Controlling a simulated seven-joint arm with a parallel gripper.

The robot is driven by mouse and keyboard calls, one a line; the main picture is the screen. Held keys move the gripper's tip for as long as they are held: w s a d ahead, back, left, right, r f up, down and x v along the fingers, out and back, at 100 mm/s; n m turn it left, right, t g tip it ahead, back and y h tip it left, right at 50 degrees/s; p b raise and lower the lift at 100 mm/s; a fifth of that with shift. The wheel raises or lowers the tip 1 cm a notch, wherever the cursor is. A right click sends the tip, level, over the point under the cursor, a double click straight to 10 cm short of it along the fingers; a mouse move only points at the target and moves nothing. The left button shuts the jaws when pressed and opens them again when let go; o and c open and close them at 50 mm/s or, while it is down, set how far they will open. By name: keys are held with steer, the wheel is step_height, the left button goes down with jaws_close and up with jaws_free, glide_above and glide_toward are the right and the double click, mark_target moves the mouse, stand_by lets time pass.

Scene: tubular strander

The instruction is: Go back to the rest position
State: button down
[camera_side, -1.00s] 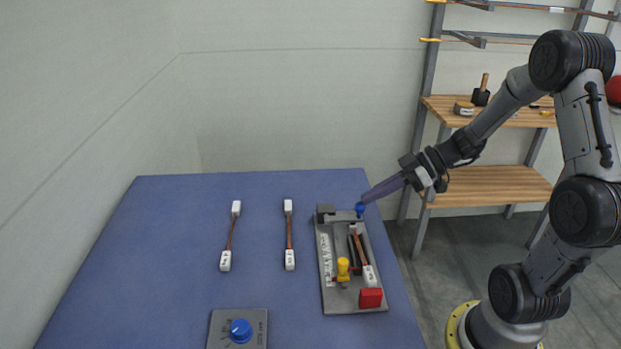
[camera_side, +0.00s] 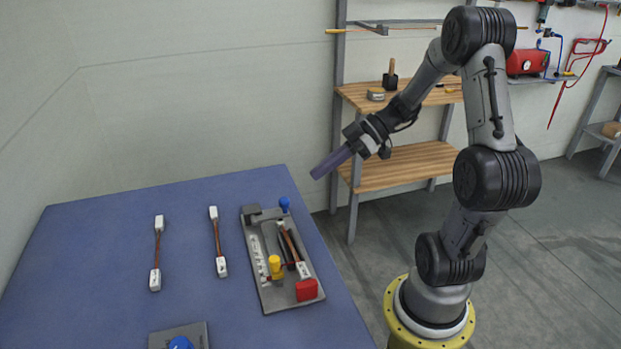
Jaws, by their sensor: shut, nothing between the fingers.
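My gripper (camera_side: 318,174) hangs in the air above and to the right of the blue table's (camera_side: 110,245) back right corner. Its purple-grey fingers are together with nothing between them, pointing down and left. It is clear of the grey fixture plate (camera_side: 264,288) on the table. The plate carries a blue knob (camera_side: 284,204), a yellow knob (camera_side: 275,266), a red block (camera_side: 306,289) and a cable piece with a white end (camera_side: 303,269).
Two cable pieces with white ends, a left one (camera_side: 157,254) and a right one (camera_side: 217,241), lie on the table. A control box with a blue dial (camera_side: 181,343) is at the front, partly cut off. Wooden shelves (camera_side: 405,166) stand behind my arm.

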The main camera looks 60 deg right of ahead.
steer(key=shift+r, duration=0.15)
steer(key=s+a+r+n+g+h, duration=0.1)
steer(key=s+a+r+n+g, duration=0.15)
steer(key=a, duration=0.65)
steer(key=s+a+r+n+g, duration=0.2)
steer(key=a+r+n, duration=0.2)
steer(key=a, duration=0.4)
steer(key=s+d+m+t+h, duration=0.1)
steer(key=s+d+m+h, duration=0.1)
steer(key=m, duration=0.5)
steer(key=s+d+m+t+h, duration=0.1)
steer(key=s+d+m+h, duration=0.1)
steer(key=s+m+h, duration=0.3)
steer(key=s+m, duration=0.1)
steer(key=m, duration=0.2)
steer(key=shift+f, duration=0.35)
